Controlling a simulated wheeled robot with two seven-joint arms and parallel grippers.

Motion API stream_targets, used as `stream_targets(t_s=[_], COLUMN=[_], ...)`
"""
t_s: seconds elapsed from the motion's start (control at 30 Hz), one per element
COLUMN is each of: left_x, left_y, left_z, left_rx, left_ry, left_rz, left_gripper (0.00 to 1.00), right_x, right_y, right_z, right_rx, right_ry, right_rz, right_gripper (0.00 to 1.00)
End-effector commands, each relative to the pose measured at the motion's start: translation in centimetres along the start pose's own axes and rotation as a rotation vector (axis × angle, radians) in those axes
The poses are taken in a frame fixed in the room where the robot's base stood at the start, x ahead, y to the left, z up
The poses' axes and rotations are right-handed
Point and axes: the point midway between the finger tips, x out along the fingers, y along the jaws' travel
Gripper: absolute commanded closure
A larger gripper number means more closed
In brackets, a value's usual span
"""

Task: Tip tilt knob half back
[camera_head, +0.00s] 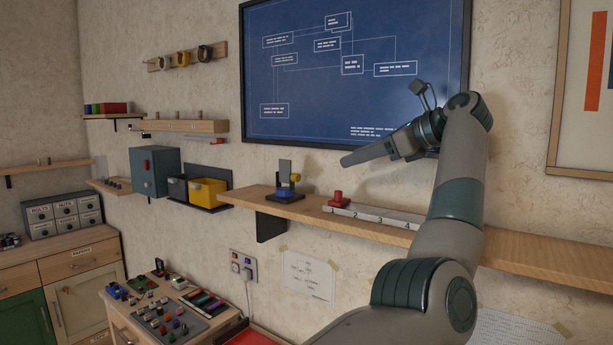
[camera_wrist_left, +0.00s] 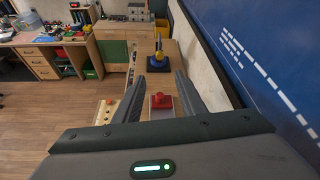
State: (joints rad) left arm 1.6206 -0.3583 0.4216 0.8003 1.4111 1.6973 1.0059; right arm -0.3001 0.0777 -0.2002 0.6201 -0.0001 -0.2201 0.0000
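A small tilt device stands on the wooden wall shelf, with a dark blue base (camera_head: 285,195), a yellow knob-like part (camera_head: 295,177) and an upright grey plate (camera_head: 284,169). In the left wrist view its blue base (camera_wrist_left: 157,64) shows beyond my fingertips, the yellow part above it. Its exact tilt is too small to tell. My left gripper (camera_head: 343,160) is above the shelf, to the right of the device and apart from it. In the wrist view its two fingers (camera_wrist_left: 162,84) are spread with nothing held. My right gripper is not in view.
A red knob (camera_head: 338,199) on a numbered grey rail (camera_head: 375,214) sits on the shelf (camera_head: 470,245), nearer than the device; it shows between my fingers in the wrist view (camera_wrist_left: 161,100). A yellow bin (camera_head: 207,191) is left of the device. A blue board (camera_head: 300,80) hangs behind.

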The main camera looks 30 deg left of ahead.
Motion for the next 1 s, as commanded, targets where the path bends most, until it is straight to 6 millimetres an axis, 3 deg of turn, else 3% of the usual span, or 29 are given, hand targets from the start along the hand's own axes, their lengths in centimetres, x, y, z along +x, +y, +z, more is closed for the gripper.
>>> stream_targets(t_s=[0.37, 1.0], left_x=[3.3, 14.4], left_y=[0.0, 0.0], left_z=[0.1, 0.3], left_rx=[-0.001, 0.001], left_ry=[0.0, -0.002], left_rz=[0.002, 0.003], left_gripper=[0.63, 0.63], right_x=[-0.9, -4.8], right_y=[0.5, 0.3], right_z=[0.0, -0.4], right_rx=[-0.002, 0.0], right_ry=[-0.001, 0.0], right_rz=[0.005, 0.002], right_gripper=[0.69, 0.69])
